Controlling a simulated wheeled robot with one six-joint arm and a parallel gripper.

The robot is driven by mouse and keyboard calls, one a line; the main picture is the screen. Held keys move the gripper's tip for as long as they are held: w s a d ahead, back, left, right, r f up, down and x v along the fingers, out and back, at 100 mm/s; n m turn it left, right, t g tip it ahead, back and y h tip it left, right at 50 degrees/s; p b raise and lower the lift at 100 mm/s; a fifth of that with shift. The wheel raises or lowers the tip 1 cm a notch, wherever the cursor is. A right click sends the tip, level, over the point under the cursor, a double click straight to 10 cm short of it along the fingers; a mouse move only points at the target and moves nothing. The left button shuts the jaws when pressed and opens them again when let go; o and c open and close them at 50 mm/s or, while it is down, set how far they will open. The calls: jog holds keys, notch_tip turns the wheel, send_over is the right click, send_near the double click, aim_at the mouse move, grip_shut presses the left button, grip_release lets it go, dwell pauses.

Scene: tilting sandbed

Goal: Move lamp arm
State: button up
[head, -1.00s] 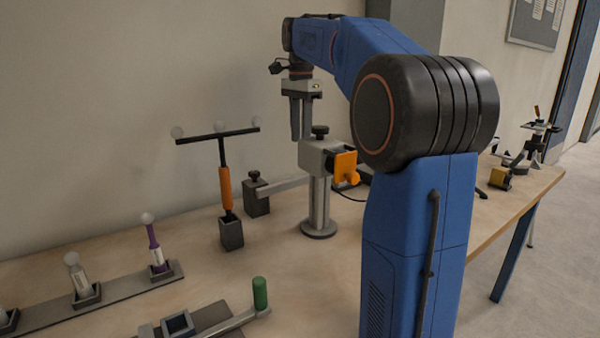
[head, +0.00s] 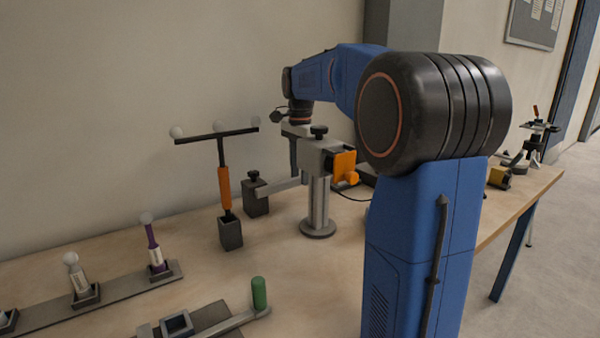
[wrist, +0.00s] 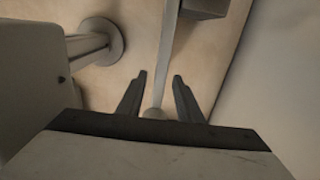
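A flat grey bar, which looks like the lamp arm (head: 284,186), runs right from a dark block with a knob (head: 255,195) and passes behind a grey stand (head: 318,205). In the wrist view the bar (wrist: 168,50) runs from the block (wrist: 203,8) down between my fingers to a pale rounded end (wrist: 154,113). My gripper (wrist: 160,76) is open, one finger on each side of the bar, with gaps visible. In the head view my gripper (head: 293,155) points down behind the stand's head, which hides most of the fingers.
The stand's head (head: 325,157) with an orange knob is close beside my gripper; its round base (wrist: 103,42) shows in the wrist view. A T-shaped holder (head: 224,185) stands at left. A rack (head: 115,290) and a green-handled lever (head: 259,293) are nearer. The wall is close behind.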

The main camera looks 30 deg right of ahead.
aim_at(287, 180)
grip_shut()
jog(key=shift+r, duration=0.15)
jog(key=shift+a+r+h, duration=0.4)
jog(key=shift+r+h, duration=0.3)
jog(key=shift+a+r+h, duration=0.35)
jog(key=shift+r+h, duration=0.35)
jog(key=shift+a+r+h, duration=0.4)
jog(key=shift+r+h, duration=0.3)
jog(key=shift+s+a+r+h, duration=0.1)
jog(key=shift+a+r+h, duration=1.1)
jog(key=shift+h, duration=0.3)
grip_release()
